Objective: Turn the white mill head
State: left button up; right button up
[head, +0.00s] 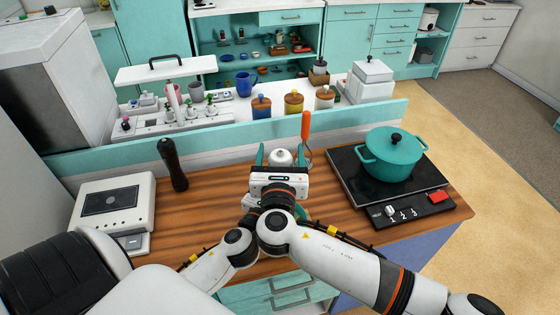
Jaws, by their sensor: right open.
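The white mill head (281,157) shows as a rounded white top with a small knob, at the middle of the wooden counter. My right gripper (281,156) is open, with one teal finger on each side of the head. I cannot tell whether the fingers touch it. The lower part of the mill is hidden behind the gripper body. My left arm comes in from the lower left and its wrist ends close to my right wrist. My left gripper is mostly hidden there, and its jaws cannot be made out.
A dark mill (172,165) stands to the left, beside a white kitchen scale (113,205). An orange-handled utensil (305,125) rises just behind the right finger. A teal pot (391,155) stands on the black hob (345,175) at the right. Bare wood (215,190) lies left of the gripper.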

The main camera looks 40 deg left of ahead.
jog(key=v, duration=1.2)
jog(key=shift+a, duration=0.15)
jog(key=shift+c, duration=0.2)
jog(key=x, duration=0.3)
jog(key=f+x, duration=0.1)
jog(key=x, duration=0.6)
jog(key=shift+w+f, duration=0.25)
